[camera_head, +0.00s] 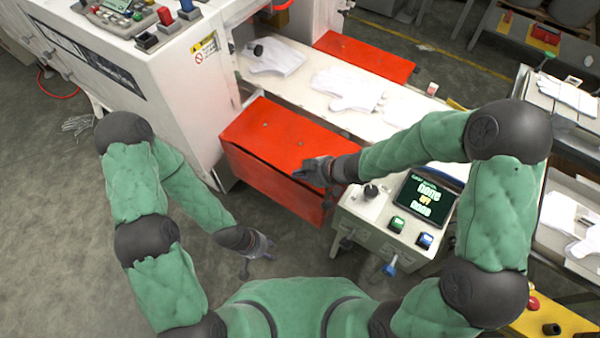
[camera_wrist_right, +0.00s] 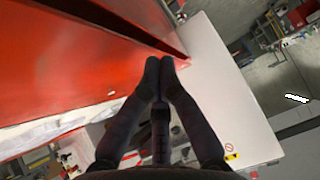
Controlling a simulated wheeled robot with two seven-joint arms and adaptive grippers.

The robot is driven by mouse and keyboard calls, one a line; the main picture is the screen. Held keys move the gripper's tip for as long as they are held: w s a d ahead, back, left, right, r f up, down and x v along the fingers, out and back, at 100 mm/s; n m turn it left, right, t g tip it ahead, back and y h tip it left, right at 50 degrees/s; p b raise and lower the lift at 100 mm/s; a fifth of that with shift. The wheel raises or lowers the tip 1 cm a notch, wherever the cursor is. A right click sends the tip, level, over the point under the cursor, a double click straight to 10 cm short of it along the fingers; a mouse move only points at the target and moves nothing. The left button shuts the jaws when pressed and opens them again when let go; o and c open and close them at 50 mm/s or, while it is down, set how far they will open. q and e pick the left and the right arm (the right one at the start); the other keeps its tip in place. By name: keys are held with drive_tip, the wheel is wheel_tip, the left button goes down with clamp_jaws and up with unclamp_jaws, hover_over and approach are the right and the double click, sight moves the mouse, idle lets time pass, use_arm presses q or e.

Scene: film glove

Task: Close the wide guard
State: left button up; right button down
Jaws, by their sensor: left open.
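The wide red guard (camera_head: 272,135) sits at the front of the white machine, its top panel sloping toward me. A dark gap shows between this top panel and the red front panel (camera_head: 270,185) below. My right gripper (camera_head: 302,174) is at the guard's front right edge. In the right wrist view its fingertips (camera_wrist_right: 160,65) are together with nothing visible between them, close to the red panel (camera_wrist_right: 70,60); I cannot tell if they touch it. My left gripper (camera_head: 257,264) is open and empty, low over the floor, apart from the guard.
A second red guard (camera_head: 365,58) is at the machine's far side. White gloves (camera_head: 350,90) lie on the pale belt between the guards. A control box (camera_head: 395,220) with a screen and buttons stands right of the wide guard.

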drive_tip(key=f, duration=0.3)
drive_tip(key=shift+s+a+f+b, duration=0.2)
drive_tip(key=shift+s+b, duration=0.1)
drive_tip(key=shift+b, duration=0.1)
drive_tip(key=shift+r, duration=0.15)
drive_tip(key=a+r+p+v, duration=0.2)
drive_tip(key=p+v, duration=0.7)
drive_tip(key=v, duration=0.3)
drive_tip(key=shift+d+r, duration=0.2)
drive_tip(key=shift+r, duration=0.05)
